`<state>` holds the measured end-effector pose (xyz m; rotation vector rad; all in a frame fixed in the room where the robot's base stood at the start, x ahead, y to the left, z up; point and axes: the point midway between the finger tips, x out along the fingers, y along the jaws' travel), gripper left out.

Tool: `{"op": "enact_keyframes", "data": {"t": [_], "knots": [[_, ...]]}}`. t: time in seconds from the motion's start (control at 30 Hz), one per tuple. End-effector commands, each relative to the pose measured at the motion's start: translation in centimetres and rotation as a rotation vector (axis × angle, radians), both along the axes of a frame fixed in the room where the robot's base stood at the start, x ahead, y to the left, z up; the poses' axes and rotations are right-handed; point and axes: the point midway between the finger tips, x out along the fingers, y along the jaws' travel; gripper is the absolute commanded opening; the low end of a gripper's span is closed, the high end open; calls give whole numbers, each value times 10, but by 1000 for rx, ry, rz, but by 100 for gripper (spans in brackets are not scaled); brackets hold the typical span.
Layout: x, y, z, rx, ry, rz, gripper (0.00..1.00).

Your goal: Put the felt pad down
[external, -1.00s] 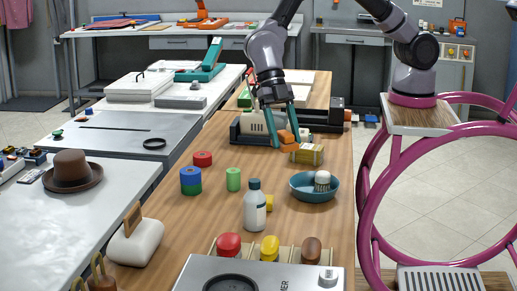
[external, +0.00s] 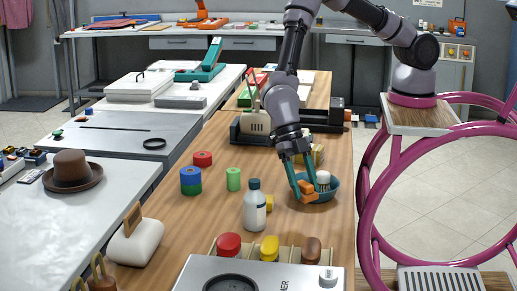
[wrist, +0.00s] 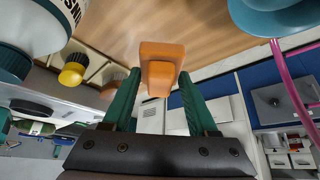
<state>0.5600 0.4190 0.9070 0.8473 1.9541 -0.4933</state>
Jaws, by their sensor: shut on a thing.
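My gripper (external: 308,190) has teal fingers and is shut on an orange block-like thing, which I take to be the felt pad (external: 306,194). In the wrist view the felt pad (wrist: 160,62) sits between the two fingertips of my gripper (wrist: 160,82) and sticks out past them. In the external view the pad overlaps the left side of the blue bowl (external: 334,191). In the wrist view the bowl (wrist: 275,20) is apart from the pad, at top right. I cannot tell the pad's exact height over the wooden counter (external: 215,225).
A white item (external: 323,178) stands in the bowl. A white bottle (external: 255,208) with a dark cap stands left of the gripper. A sorter with red, yellow and brown knobs (external: 270,248) is nearer the camera. Green (external: 234,180) and blue-green (external: 190,181) cylinders stand farther left. Bare counter lies between.

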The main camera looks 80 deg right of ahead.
Motion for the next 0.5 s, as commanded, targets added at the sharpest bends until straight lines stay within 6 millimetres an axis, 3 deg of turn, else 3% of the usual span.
{"op": "enact_keyframes", "data": {"t": [0.1,0.37,0.5], "knots": [[-1,0,-22,-1,1,0,5],[0,0,-44,-1,1,0,5],[0,0,-64,0,2,0,5]]}}
